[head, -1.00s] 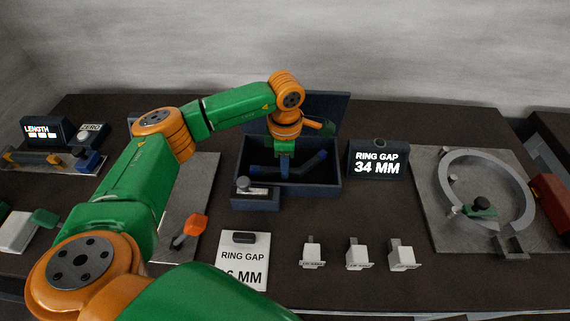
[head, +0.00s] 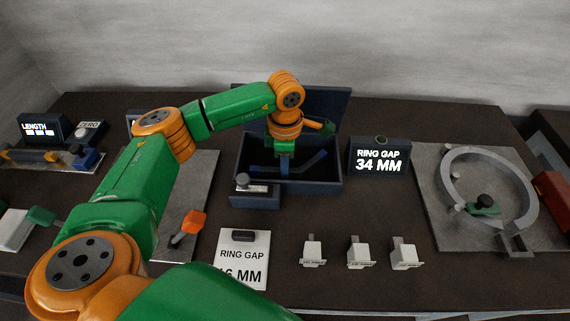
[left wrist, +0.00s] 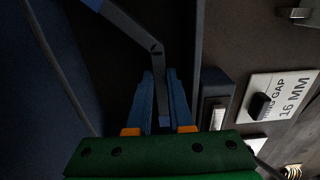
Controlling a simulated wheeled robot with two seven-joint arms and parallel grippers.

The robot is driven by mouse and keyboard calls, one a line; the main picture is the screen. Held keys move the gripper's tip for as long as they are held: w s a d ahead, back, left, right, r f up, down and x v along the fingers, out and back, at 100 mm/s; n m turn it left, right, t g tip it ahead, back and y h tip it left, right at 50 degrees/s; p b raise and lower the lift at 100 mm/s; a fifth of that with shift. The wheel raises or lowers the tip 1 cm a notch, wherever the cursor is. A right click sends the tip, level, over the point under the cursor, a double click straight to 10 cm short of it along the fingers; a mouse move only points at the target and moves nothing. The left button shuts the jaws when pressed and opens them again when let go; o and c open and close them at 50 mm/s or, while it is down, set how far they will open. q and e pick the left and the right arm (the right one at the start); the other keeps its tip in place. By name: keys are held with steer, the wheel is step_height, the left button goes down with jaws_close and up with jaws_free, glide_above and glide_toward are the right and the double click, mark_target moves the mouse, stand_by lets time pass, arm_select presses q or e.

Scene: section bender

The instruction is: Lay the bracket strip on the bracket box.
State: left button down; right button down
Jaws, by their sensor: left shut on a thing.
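The bracket strip (head: 310,164) is a dark, bent bar with blue on it. In the head view it shows inside the outline of the dark blue bracket box (head: 315,184), whose lid stands open at the back. My left gripper (head: 283,166) points down over the box and is shut on the strip. In the left wrist view the strip (left wrist: 128,25) runs up from between the blue fingers (left wrist: 161,85) and bends to the upper left. I cannot tell whether the strip touches the box floor. My right gripper is not in view.
A display reading 34 MM (head: 379,160) stands right of the box. A ring on a grey plate (head: 450,225) is farther right. A RING GAP card (head: 241,265) and three small white blocks (head: 312,252) lie in front. A small dark block (head: 254,195) stands at the box's front left.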

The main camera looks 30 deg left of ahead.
arm_select(q)
steer(key=shift+f, duration=0.2)
stand_by(0.3)
steer(key=shift+f+b, duration=0.2)
steer(key=shift+b, duration=0.1)
steer(key=c, duration=0.7)
jaws_free()
steer(key=shift+c, duration=0.2)
steer(key=shift+r, duration=0.1)
